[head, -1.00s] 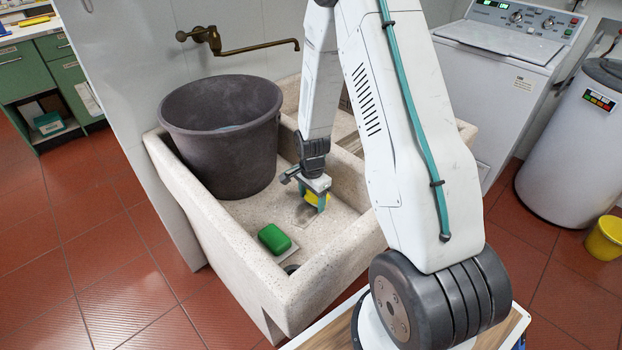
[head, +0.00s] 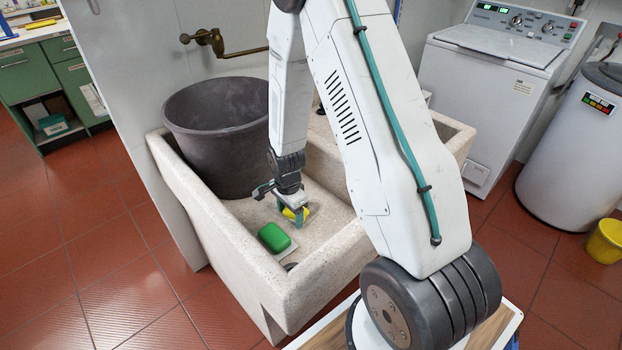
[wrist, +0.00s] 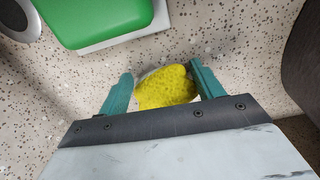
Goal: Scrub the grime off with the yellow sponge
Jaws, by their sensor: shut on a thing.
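My gripper (head: 297,218) is shut on the yellow sponge (head: 291,213), low over the speckled floor of the stone sink (head: 228,262). The wrist view shows the yellow sponge (wrist: 165,88) between the two teal fingers, close to or touching the stone; I cannot tell which. A faint grey smear of grime (wrist: 226,48) shows on the stone beside the sponge in the wrist view. In the head view the gripper and arm hide much of the floor around the sponge, and no clear grime shows there.
A green block (head: 274,237) on a pale dish (head: 289,250) lies close to the gripper's left. A large dark bucket (head: 215,135) stands in the sink behind. A drain (wrist: 20,18) is by the dish. A brass tap (head: 215,42) and raised sink walls surround the space.

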